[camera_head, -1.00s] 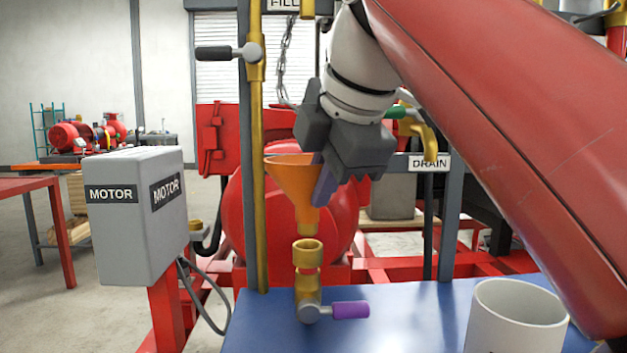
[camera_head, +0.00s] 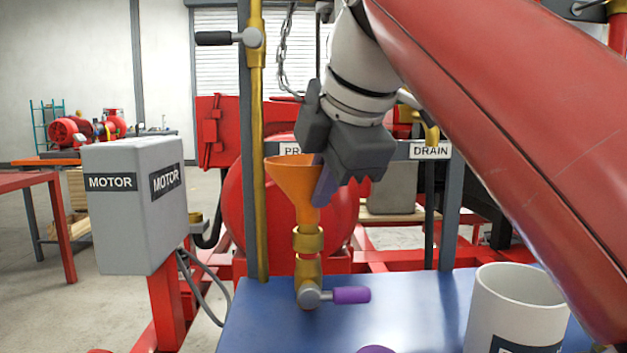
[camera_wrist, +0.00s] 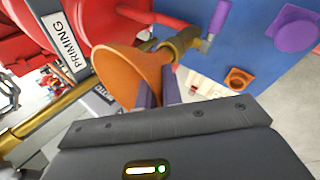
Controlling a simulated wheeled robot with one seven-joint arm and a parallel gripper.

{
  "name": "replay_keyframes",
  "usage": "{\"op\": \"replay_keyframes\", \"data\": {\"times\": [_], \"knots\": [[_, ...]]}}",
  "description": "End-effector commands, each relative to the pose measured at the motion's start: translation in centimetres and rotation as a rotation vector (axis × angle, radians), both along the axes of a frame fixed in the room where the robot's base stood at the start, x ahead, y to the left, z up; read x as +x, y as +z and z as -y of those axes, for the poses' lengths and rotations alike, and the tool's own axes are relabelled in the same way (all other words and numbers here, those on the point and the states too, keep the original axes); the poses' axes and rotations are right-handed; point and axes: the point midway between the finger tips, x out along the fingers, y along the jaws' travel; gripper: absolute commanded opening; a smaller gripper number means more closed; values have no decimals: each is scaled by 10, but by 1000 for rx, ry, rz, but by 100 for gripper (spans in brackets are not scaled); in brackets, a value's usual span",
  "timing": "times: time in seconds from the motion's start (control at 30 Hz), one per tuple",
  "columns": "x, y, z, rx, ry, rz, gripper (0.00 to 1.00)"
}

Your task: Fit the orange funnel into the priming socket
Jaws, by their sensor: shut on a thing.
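The orange funnel (camera_head: 293,180) is upright, mouth up, over the brass priming socket (camera_head: 308,239) in the head view. Its narrow spout reaches the socket's top ring; whether the tip is inside or just at the rim, I cannot tell. My gripper (camera_head: 323,186) is shut on the funnel's right side, its purple-grey fingers against the cone. In the wrist view the funnel (camera_wrist: 128,72) shows its wide mouth, with the fingers (camera_wrist: 157,92) at its edge. The socket's brass pipe (camera_wrist: 180,45) is beyond it, and the spout is hidden there.
A valve with a purple handle (camera_head: 350,295) sits below the socket on the blue bench (camera_head: 270,325). A white mug (camera_head: 510,305) stands at the right. A yellow vertical pipe (camera_head: 257,150) rises close to the funnel's left. A grey motor box (camera_head: 130,225) is farther left.

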Motion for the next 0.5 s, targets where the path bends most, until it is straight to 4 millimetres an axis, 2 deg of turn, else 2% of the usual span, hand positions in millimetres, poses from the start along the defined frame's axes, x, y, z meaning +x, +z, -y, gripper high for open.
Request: {"op": "replay_keyframes", "data": {"times": [0.5], "knots": [[0,-13,0,0,0,-1,0]]}}
